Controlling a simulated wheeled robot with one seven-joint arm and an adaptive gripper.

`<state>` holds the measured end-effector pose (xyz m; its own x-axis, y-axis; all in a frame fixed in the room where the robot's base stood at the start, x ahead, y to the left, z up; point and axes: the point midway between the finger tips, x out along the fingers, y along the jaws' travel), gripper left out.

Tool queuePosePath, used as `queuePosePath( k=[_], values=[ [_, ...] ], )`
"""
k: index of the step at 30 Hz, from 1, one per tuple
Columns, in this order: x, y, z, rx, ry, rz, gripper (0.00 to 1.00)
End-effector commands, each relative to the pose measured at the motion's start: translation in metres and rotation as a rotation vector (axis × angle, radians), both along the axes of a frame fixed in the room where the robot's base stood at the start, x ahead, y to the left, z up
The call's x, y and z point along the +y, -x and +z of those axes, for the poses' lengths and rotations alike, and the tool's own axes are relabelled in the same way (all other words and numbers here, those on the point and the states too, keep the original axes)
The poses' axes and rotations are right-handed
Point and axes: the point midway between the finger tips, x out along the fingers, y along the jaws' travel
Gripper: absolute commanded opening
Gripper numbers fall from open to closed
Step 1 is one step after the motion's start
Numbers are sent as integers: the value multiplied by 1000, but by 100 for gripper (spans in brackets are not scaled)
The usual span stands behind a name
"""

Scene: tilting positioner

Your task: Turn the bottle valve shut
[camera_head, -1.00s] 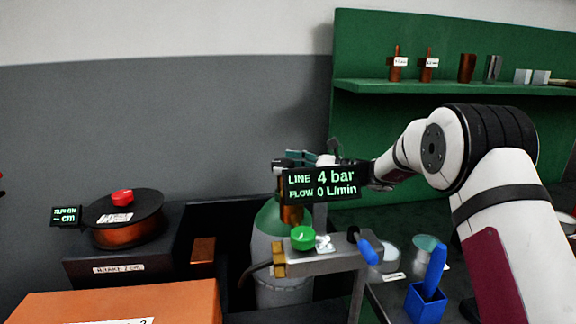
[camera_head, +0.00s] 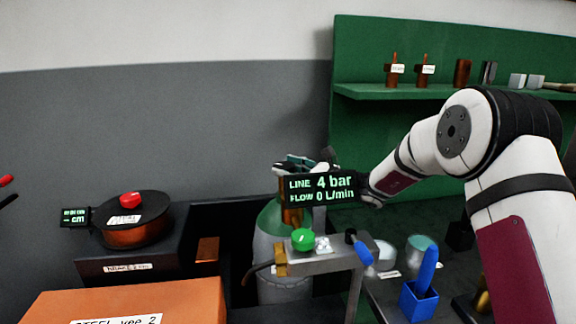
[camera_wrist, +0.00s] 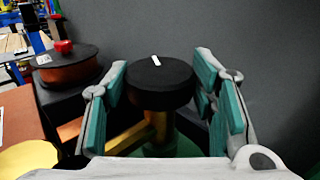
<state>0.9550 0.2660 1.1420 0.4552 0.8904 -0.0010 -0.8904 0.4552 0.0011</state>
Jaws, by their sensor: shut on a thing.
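The bottle valve's round black handwheel (camera_wrist: 160,82) shows in the wrist view, with a white mark on its top and a brass body (camera_wrist: 157,128) under it. My gripper (camera_wrist: 163,95) has its teal-padded fingers on both sides of the handwheel and is shut on it. In the head view the grey bottle with a green shoulder (camera_head: 268,250) stands behind the front fittings. My gripper (camera_head: 296,163) is at its top, mostly hidden by a display (camera_head: 321,189) reading LINE 4 bar, FLOW 0 L/min.
A green knob (camera_head: 303,239) sits on a grey block in front of the bottle. A wire spool (camera_head: 133,221) stands left, an orange box (camera_head: 130,303) at front left. A blue holder (camera_head: 418,302) is at front right. A green shelf (camera_head: 450,91) is behind my arm.

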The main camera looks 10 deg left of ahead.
Motion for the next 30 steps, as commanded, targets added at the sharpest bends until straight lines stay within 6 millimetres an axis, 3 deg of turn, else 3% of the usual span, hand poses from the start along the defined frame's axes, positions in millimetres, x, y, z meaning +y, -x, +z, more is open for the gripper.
queuePosePath(
  k=[7,8,10,11,30],
  values=[
    [0,-1,2,-4,-1,-1,24],
    [0,-1,2,-4,-1,0,54],
    [0,0,2,-4,-1,0,70],
    [0,0,1,-3,-2,0,72],
    [0,-4,-1,-8,-3,58,72]
  ],
)
